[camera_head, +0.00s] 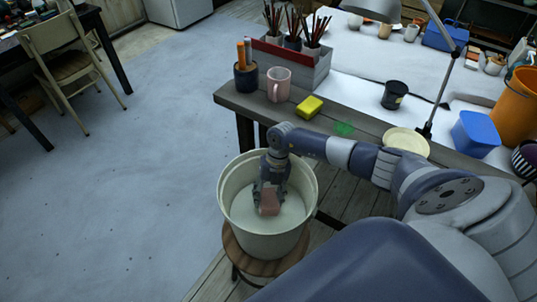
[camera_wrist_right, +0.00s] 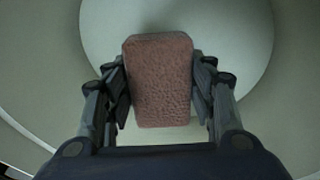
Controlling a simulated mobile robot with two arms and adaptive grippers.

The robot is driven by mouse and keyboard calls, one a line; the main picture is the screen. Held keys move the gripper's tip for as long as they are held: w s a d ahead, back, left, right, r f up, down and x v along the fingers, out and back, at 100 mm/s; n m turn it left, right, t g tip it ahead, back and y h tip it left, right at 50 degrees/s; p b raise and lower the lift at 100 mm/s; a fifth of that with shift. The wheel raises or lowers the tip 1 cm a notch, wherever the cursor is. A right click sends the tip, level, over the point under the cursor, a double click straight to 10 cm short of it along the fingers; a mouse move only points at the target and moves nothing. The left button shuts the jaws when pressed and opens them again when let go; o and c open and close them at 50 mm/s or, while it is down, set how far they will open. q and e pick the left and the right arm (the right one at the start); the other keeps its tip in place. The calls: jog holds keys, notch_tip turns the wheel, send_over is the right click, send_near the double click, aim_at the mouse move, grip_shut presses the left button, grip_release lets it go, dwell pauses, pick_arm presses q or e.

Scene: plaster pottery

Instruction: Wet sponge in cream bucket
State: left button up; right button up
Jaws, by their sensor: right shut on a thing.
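A cream bucket (camera_head: 229,212) stands on a round wooden stool (camera_head: 262,266) in front of the table. My right gripper (camera_head: 268,197) is down inside the bucket, pointing into it. It is shut on a reddish-brown sponge (camera_head: 269,204). In the right wrist view the sponge (camera_wrist_right: 160,82) sits between the two fingers (camera_wrist_right: 160,85), over the bucket's pale round interior (camera_wrist_right: 92,25). I cannot tell whether the sponge touches the bottom or any liquid. My left gripper is not in view.
The table (camera_head: 232,99) behind holds a yellow sponge (camera_head: 309,107), a green scrubber (camera_head: 343,129), a pink mug (camera_head: 278,86), a black cup (camera_head: 394,95), a cream plate (camera_head: 406,141) and a blue container (camera_head: 474,134). Open floor lies left.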

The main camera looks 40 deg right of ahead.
aim_at(268, 196)
notch_tip(268, 196, up, 18)
jog(key=p, duration=1.5)
jog(key=shift+r, duration=0.25)
dwell(1.9)
notch_tip(268, 196, up, 4)
jog(key=p, duration=0.3)
jog(key=shift+a+p, duration=0.1)
jog(key=shift+p, duration=0.3)
dwell(0.3)
